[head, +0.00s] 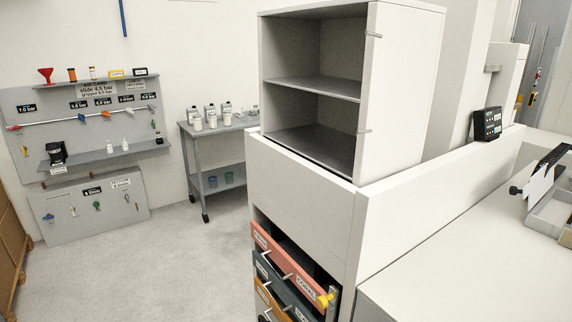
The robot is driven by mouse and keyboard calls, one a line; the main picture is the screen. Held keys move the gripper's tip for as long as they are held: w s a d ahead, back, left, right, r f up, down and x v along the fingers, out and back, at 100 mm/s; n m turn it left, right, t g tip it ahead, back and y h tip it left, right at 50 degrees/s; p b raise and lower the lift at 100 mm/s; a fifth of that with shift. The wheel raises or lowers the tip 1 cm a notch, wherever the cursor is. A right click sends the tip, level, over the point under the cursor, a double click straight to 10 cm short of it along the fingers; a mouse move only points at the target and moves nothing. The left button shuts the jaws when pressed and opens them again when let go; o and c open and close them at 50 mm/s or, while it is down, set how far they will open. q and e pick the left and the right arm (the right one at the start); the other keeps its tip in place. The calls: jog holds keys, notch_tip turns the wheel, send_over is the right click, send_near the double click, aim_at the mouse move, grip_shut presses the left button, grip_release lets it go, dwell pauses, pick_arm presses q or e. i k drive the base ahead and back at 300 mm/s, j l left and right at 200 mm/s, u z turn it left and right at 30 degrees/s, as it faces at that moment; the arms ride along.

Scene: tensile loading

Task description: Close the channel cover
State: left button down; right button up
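Neither of my grippers is in view. I cannot tell for certain which thing is the channel cover. At the right edge a white and black part (545,178) with a black knob stands tilted by a grey tray (546,220); the picture edge cuts it off. The white cabinet (410,90) has an open front with empty shelves, and small handles show on its right front edge.
Below the cabinet, coral, dark blue and orange drawers (285,262) stick out. A white worktop (470,240) is mostly clear at right. A black control box (487,124) sits on the ledge. A grey cart (215,170) and tool panel (90,110) stand at left. The floor between is clear.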

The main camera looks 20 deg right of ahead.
aim_at(537, 186)
jog(key=i+j+z, duration=0.1)
jog(key=i+z, duration=0.2)
jog(key=z, duration=0.2)
jog(key=i+j+z, duration=0.25)
jog(key=z, duration=0.2)
jog(key=i+j+z, duration=0.25)
jog(key=z, duration=0.25)
jog(key=i+j+z, duration=0.15)
jog(key=j+z, duration=0.8)
jog(key=i+j+z, duration=0.1)
jog(key=j+z, duration=0.2)
jog(key=j, duration=0.15)
jog(key=j+z, duration=0.3)
jog(key=i+j, duration=0.05)
jog(key=j, duration=0.1)
